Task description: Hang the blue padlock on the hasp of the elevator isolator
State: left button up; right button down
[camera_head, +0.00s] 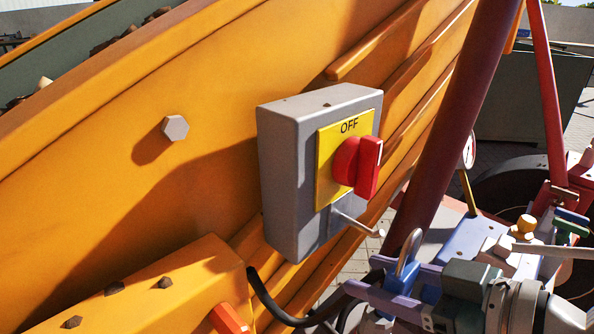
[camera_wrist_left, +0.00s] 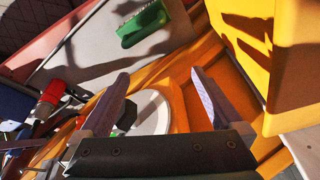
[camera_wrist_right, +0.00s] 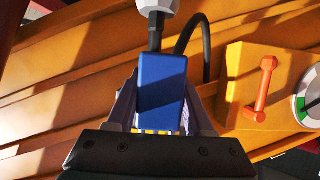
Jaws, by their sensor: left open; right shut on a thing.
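The elevator isolator (camera_head: 275,160) is a grey box on the orange panel, with a yellow plate reading OFF and a red handle (camera_head: 368,167). The hasp (camera_head: 357,222) is a pale rod sticking out below the plate, with a rounded end. My right gripper (camera_head: 402,277) is shut on the blue padlock (camera_head: 401,281), below and right of the hasp. The padlock's grey shackle (camera_head: 409,246) points up, apart from the hasp in the head view. The padlock body (camera_wrist_right: 162,95) fills the jaws in the right wrist view. My left gripper (camera_wrist_left: 158,95) is open and empty, outside the head view.
A black cable (camera_head: 262,293) curves below the isolator. A dark red post (camera_head: 450,120) slants up to its right. An orange ledge with bolts (camera_head: 160,290) juts out at lower left. A green piece (camera_wrist_left: 143,23) lies beyond my left gripper. A gauge (camera_head: 468,150) stands behind the post.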

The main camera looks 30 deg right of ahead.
jog(key=shift+r+b+x, duration=0.2)
jog(key=shift+b+x, duration=0.6)
jog(key=shift+x, duration=1.95)
jog(key=shift+w, duration=0.15)
jog(key=shift+c, duration=1)
grip_release()
